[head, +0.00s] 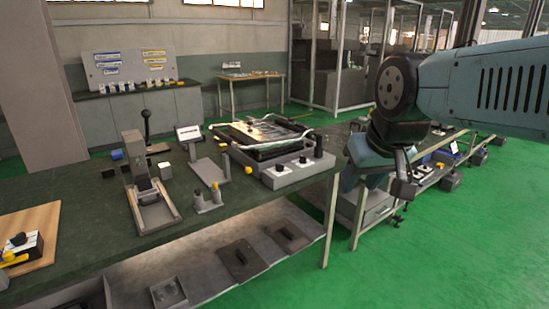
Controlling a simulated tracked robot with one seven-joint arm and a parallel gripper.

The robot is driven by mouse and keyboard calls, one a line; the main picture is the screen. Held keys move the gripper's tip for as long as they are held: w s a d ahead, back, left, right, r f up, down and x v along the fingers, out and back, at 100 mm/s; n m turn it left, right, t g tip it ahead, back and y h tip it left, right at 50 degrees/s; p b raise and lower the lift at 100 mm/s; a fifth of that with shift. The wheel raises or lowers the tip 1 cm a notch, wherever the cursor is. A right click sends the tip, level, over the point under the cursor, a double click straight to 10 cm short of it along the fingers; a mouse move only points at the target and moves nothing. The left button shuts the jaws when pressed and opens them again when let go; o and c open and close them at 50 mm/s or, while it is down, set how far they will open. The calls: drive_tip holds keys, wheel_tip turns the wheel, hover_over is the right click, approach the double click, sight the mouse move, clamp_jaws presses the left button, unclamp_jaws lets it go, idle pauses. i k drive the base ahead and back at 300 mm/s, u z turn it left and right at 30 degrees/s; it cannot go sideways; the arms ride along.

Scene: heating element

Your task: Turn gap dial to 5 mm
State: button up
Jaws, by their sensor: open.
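In the head view a grey heating unit (290,178) with a dark frame and a glowing top stands at the right end of the green-topped bench. Its front panel carries a few small knobs (302,160) and a taller black knob (318,147) at the right corner. I cannot tell which knob is the gap dial, and no scale or reading is legible. My gripper (403,187) hangs at the right, beyond the bench end, apart from the unit. It is small and dark in this view; it looks open, with nothing seen in it.
A lever press (152,195) stands on the bench (90,190) at mid left, with a grey bracket (210,171) and two small posts (207,201) nearer the unit. A lower shelf (200,262) holds dark plates. Another bench with parts stands behind my arm. Green floor lies clear in front.

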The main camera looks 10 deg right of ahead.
sight(279, 167)
drive_tip(key=z, duration=0.45)
drive_tip(key=i, duration=1.2)
drive_tip(key=u, duration=0.2)
